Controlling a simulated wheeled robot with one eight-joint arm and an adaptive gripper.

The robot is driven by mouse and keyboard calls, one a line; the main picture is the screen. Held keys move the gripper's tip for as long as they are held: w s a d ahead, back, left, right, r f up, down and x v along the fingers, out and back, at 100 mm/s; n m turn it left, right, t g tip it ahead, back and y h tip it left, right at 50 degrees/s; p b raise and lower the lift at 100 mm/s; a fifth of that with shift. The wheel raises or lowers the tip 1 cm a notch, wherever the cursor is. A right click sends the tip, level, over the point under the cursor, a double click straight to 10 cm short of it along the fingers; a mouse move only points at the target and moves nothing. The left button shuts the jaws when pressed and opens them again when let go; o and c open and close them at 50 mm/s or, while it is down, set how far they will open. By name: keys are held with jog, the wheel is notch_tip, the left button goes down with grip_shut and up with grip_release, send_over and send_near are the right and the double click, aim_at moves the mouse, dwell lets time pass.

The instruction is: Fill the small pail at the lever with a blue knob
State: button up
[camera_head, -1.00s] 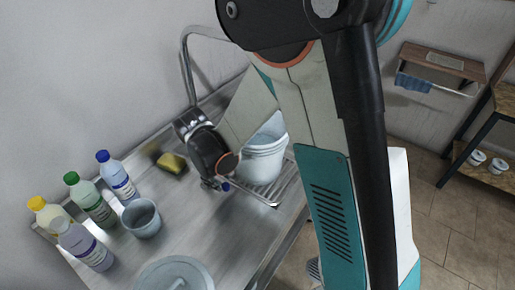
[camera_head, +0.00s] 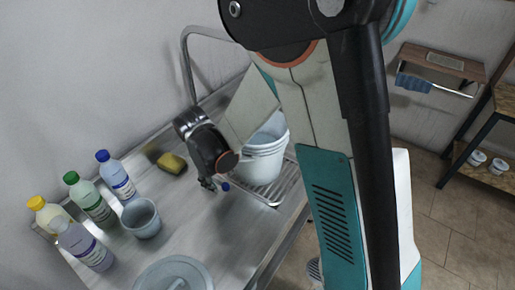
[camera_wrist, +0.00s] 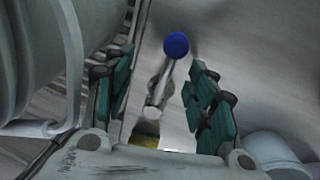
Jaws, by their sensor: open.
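The lever's blue knob (camera_head: 225,187) shows just right of my gripper (camera_head: 211,184), low over the sink counter. In the wrist view the blue knob (camera_wrist: 176,45) tops a metal lever (camera_wrist: 165,80), seen between the two green-padded fingers of my gripper (camera_wrist: 163,95). The fingers are apart and hold nothing; I cannot tell how far beyond them the knob is. The small grey pail (camera_head: 141,222) stands upright on the counter beside the bottles. My wrist hides most of the lever's mount in the head view.
A curved metal pipe (camera_head: 186,70) rises behind. Bare counter lies between drum and gripper.

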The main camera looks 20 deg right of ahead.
jog(key=shift+r, duration=0.15)
jog(key=shift+s+a+r+p, duration=0.15)
jog(key=shift+r+p, duration=0.55)
jog(key=shift+r, duration=0.35)
jog(key=shift+s+a+r+p, duration=0.1)
jog(key=shift+r+p, duration=0.6)
jog(key=shift+r, duration=0.35)
jog(key=shift+f, duration=0.1)
